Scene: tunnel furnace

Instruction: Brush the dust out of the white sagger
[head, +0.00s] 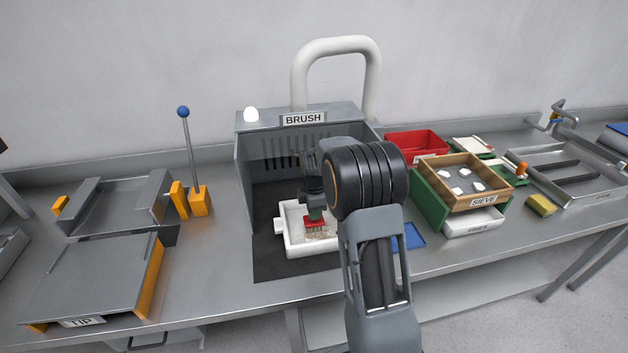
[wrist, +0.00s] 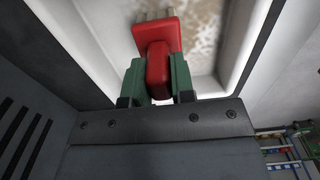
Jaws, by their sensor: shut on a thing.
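The white sagger (head: 291,239) sits on a dark mat inside the grey brush booth (head: 246,180). Brownish dust (wrist: 203,22) shows on its floor in the wrist view. My gripper (head: 316,212) is shut on a red brush (wrist: 158,60), with one green finger on each side of the handle. The red brush head (head: 314,222) is down within the sagger, bristles toward its floor. I cannot tell whether the bristles touch the dust. My arm hides part of the sagger's right side in the head view.
A blue-knobbed lever (head: 190,150) and the tip station (head: 95,285) stand to the left. The wooden sieve (head: 432,180) on its green stand, a red bin (head: 415,143) and a yellow sponge (head: 541,205) are to the right. The booth's walls enclose the sagger's back and sides.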

